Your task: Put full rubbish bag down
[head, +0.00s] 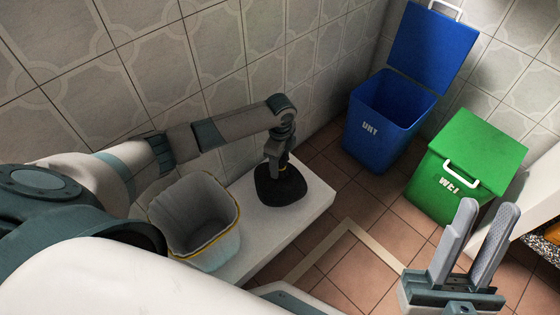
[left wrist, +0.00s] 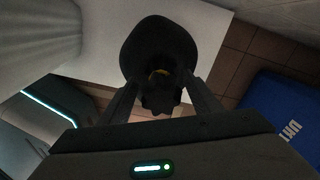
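The full rubbish bag (head: 280,187) is black and rounded. It sits upright on a low white ledge (head: 318,192) by the wall. In the left wrist view the bag (left wrist: 160,45) shows from above, with a gathered neck and a bit of yellow at the tie. My left gripper (head: 277,166) points down over the bag's top. In the left wrist view its fingers (left wrist: 163,92) stand apart on either side of the neck, and gaps show beside the gathered top. The fingertips are dark against the bag. My right gripper (head: 470,240) is open and empty at the lower right.
A pale bin (head: 222,255) with a yellow band stands left of the bag. A blue bin (head: 372,138) with its lid raised and a green bin (head: 452,195) with its lid shut stand on the tiled floor. Bare floor lies right of the ledge.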

